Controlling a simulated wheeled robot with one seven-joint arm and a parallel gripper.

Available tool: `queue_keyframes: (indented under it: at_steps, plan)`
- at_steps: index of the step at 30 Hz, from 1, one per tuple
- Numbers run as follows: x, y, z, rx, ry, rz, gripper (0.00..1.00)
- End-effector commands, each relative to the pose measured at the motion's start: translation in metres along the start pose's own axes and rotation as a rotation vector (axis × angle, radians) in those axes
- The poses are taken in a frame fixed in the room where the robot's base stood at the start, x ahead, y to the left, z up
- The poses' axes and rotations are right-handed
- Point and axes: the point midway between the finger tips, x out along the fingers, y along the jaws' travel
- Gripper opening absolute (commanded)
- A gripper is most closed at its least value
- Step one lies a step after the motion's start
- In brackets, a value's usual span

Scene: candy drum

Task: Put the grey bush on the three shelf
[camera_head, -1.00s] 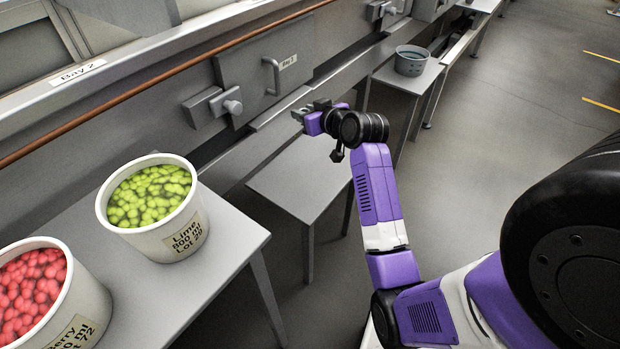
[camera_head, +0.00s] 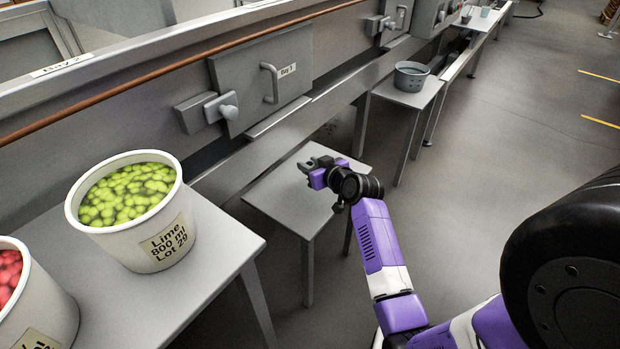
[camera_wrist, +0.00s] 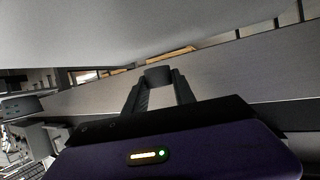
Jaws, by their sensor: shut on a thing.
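My gripper (camera_head: 311,165) is over the low grey table in the middle of the head view. In the wrist view my gripper (camera_wrist: 158,88) is shut on a small grey cylindrical piece, the grey bush (camera_wrist: 158,75), held between the fingertips. In the head view the bush is too small to tell apart from the fingers. I cannot make out a shelf marked three in either view.
A lime candy bucket (camera_head: 132,215) and a red candy bucket (camera_head: 30,300) stand on a near table (camera_head: 215,250). The low table (camera_head: 290,205) looks bare. A grey pot (camera_head: 411,76) stands on a farther table.

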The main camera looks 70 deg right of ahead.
Motion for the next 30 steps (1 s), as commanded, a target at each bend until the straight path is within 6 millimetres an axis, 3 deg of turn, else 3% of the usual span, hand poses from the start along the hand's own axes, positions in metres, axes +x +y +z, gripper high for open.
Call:
queue_keyframes:
  at_steps: [9, 21, 22, 24, 25, 30]
  plan:
    - [0.015, 0.000, 0.039, 0.000, -0.003, 0.000, 0.00]
    - [0.017, 0.000, 0.042, 0.000, -0.001, 0.000, 0.00]
    - [0.017, 0.000, 0.041, 0.000, -0.001, 0.000, 0.35]
    - [0.017, 0.000, 0.041, 0.000, -0.001, 0.000, 0.49]
    - [0.017, 0.000, 0.041, 0.000, -0.001, 0.000, 0.53]
    - [0.017, 0.000, 0.041, 0.000, -0.001, 0.000, 0.53]
